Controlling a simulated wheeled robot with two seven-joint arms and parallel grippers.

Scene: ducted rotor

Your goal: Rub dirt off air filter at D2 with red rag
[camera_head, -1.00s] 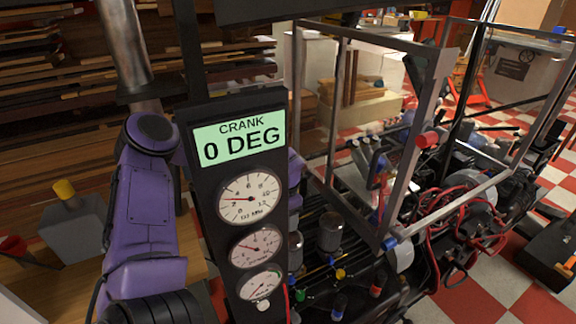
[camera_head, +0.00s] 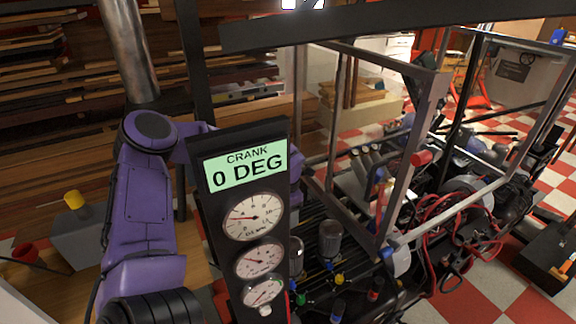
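I cannot make out an air filter, a D2 mark or a red rag in the head view. My purple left arm comes in from the left and passes behind a black gauge panel, which hides its far end, so the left gripper does not show. My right arm and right gripper are out of the picture.
The gauge panel (camera_head: 244,225) reads "CRANK 0 DEG" and stands close in front. A metal frame (camera_head: 402,165) surrounds the engine rig on the right, with red hoses (camera_head: 447,222) hanging. Wood racks (camera_head: 50,110) fill the left back.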

